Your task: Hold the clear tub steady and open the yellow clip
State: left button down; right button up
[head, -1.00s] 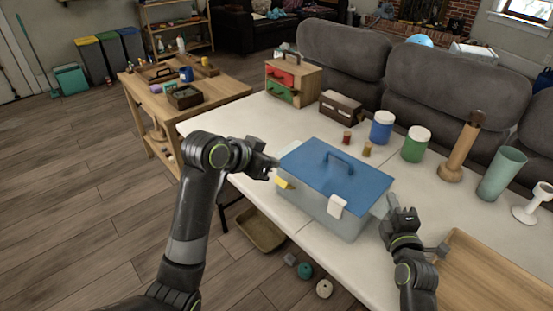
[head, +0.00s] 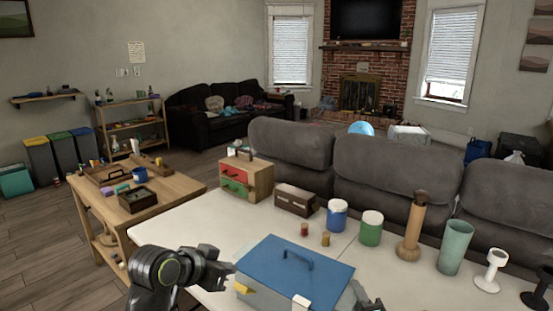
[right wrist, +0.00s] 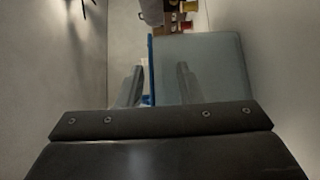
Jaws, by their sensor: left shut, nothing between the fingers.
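The clear tub (head: 270,297) stands on the white table, with a blue lid (head: 290,272) that has a handle. The yellow clip (head: 244,290) is at the lid's left corner, and a white clip (head: 301,302) is at the front edge. My left gripper (head: 228,272) is shut and empty, just left of the tub near the yellow clip. My right gripper (head: 365,297) is at the tub's right side, mostly cut off by the lower frame edge. In the right wrist view its fingers (right wrist: 158,88) are apart, with the tub's wall (right wrist: 212,65) beyond them.
Behind the tub stand two small jars (head: 305,230), a blue jar (head: 337,217), a green jar (head: 370,229), a brown box (head: 295,199) and a drawer chest (head: 245,178). A wooden pestle (head: 412,228) and green cup (head: 455,247) stand right.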

jog(key=shift+o, duration=0.2)
jog(key=o, duration=0.5)
jog(key=shift+o, duration=0.2)
jog(key=shift+s, duration=0.1)
